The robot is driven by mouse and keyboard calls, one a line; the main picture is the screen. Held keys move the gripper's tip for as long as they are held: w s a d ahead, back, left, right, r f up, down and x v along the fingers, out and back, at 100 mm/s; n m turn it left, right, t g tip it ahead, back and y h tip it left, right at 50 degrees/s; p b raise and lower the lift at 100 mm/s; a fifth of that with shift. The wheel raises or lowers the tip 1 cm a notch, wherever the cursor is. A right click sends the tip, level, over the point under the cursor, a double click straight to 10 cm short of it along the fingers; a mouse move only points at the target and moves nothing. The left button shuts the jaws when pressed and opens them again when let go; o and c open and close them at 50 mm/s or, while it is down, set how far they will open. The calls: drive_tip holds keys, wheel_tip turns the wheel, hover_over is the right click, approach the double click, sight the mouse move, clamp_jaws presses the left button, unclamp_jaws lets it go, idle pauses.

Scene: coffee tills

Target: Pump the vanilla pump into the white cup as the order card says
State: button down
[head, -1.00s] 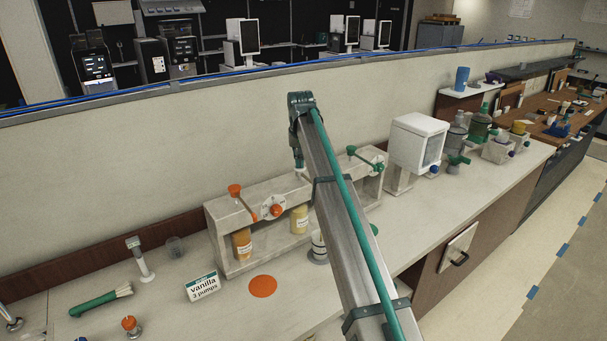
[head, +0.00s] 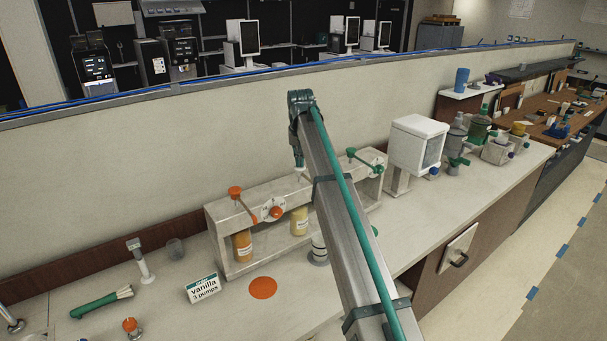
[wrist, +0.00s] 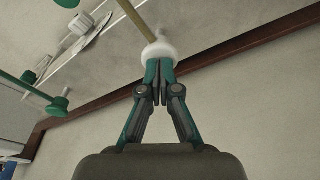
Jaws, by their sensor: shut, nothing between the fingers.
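The order card (head: 202,288) reads "vanilla 3 pumps" and stands on the counter at the left. In the wrist view, my gripper (wrist: 159,72) is shut, its fingertips at a round white pump head (wrist: 158,52) on a brass-coloured stem; they look to touch it. In the head view, my gripper (head: 299,158) is small and partly hidden by my arm, above the middle of the stone-coloured rack. A pale cup-like thing (head: 318,246), likely the white cup, stands in front of the rack, partly covered by my arm. I cannot read which pump is vanilla.
The rack (head: 222,216) holds yellow-orange bottles (head: 242,246), an orange lever (head: 236,192) and a green lever (head: 365,158). A white box-shaped machine (head: 418,143) stands to the right. A low wall runs behind.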

drive_tip(key=shift+r+p, duration=0.55)
drive_tip(key=shift+r, duration=1.1)
drive_tip(key=shift+f, duration=0.15)
drive_tip(key=shift+f+b, duration=0.75)
drive_tip(key=shift+f, duration=1.8)
drive_tip(key=shift+r+p, duration=1.1)
drive_tip(key=shift+r, duration=1.6)
drive_tip(key=shift+f, duration=0.25)
